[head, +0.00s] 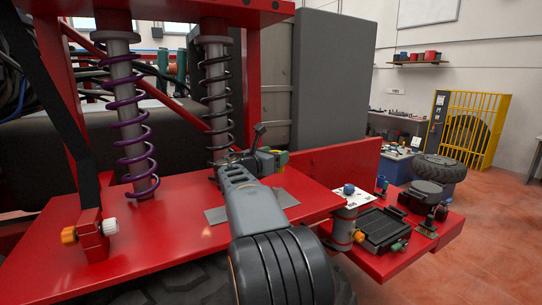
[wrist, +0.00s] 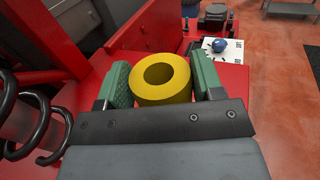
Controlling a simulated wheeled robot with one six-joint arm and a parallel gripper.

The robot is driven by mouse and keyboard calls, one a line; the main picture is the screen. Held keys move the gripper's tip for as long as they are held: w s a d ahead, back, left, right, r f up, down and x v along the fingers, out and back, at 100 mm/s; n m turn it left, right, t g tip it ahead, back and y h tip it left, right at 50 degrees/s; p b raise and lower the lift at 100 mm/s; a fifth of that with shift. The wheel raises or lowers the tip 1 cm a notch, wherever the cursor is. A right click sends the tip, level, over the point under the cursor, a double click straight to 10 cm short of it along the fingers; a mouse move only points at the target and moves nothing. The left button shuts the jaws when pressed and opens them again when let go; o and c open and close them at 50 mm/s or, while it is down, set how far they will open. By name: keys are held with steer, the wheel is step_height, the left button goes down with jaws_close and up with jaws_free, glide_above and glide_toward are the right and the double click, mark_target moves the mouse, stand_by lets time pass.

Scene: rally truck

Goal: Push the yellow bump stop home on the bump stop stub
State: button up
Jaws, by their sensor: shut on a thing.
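The yellow bump stop (wrist: 160,94) is a thick ring with a round hole, held between the green finger pads of my gripper (wrist: 162,82) in the wrist view. Its open top faces the wrist camera. In the head view my gripper (head: 274,160) is over the right part of the red deck, to the right of the dark coil spring. Only a small yellow patch shows at its fingers there, and the rest is hidden by the gripper. I cannot make out the bump stop stub in either view. I cannot tell whether the ring touches anything below.
A dark coil spring (head: 217,100) and a purple coil spring (head: 127,115) stand on the red deck (head: 185,232). A red beam (head: 335,165) lies behind my gripper. A white card with a blue knob (head: 349,189) and a black tray (head: 382,229) are to the right.

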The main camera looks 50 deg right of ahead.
steer(key=b, duration=0.4)
glide_above(274, 188)
steer(key=shift+a+f, duration=0.1)
steer(key=shift+f, duration=2.45)
steer(key=shift+f+b, duration=2.2)
steer(key=shift+f, duration=0.3)
steer(key=o, duration=1.1)
steer(key=a+b, duration=0.1)
steer(key=a, duration=0.3)
steer(key=s+a+b, duration=0.1)
steer(key=a, duration=0.4)
steer(key=a+b, duration=0.1)
steer(key=a, duration=0.3)
steer(key=shift+s+a+r, duration=0.1)
steer(key=shift+s+a, duration=0.05)
steer(key=shift+a, duration=0.25)
